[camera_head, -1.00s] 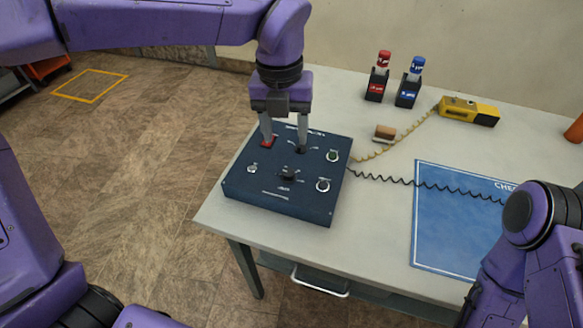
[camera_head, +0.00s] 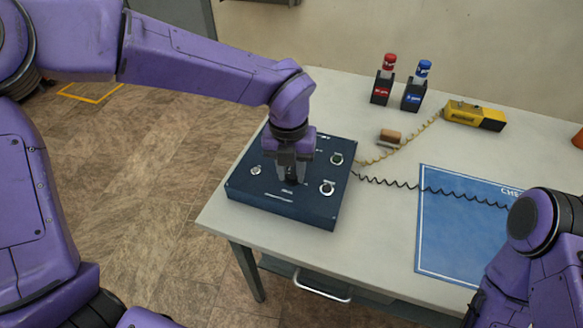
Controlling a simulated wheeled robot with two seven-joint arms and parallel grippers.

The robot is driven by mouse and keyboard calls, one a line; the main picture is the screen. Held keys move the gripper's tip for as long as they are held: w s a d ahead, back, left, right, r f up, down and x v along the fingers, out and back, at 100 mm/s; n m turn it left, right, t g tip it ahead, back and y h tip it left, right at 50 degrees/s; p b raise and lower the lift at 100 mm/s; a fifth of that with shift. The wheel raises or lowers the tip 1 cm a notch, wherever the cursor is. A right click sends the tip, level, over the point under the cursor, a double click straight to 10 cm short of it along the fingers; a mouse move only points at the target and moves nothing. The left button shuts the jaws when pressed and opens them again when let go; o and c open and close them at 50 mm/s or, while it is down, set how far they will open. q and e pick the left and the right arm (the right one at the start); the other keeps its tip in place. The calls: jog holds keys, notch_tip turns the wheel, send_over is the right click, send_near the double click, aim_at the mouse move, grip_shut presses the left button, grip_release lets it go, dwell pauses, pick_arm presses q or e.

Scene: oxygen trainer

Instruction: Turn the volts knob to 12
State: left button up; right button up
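The dark blue trainer box (camera_head: 249,187) stands on the near left part of the table. My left gripper (camera_head: 291,178) points down over the middle of its panel, with its fingers around or just at the black central knob (camera_head: 291,182). The fingers look close together, but the contact with the knob is too small to make out. The gripper hides the upper part of the panel, including the red switch, and most of the knob's scale. My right arm (camera_head: 545,220) is at the right edge; its gripper is out of the picture.
A coiled black cord (camera_head: 400,182) runs from the box across the blue mat (camera_head: 450,230). A yellow meter (camera_head: 474,115), a brown block (camera_head: 390,136) and red (camera_head: 383,88) and blue (camera_head: 415,92) holders stand behind.

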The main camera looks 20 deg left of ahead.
pick_arm(q)
grip_shut()
jog(key=shift+r, duration=0.1)
jog(key=shift+r+m+p, duration=0.15)
jog(key=shift+m+p, duration=0.55)
jog(key=shift+p, duration=0.3)
jog(key=m+p, duration=0.7)
jog(key=p, duration=0.2)
jog(key=shift+r+m+p, duration=0.1)
jog(key=shift+m+p, duration=0.2)
jog(key=shift+p, duration=0.05)
jog(key=shift+w+f+m+p, duration=0.1)
jog(key=shift+f+m+p, duration=0.15)
jog(key=shift+m+p, duration=1.25)
jog(key=o, duration=0.7)
grip_release()
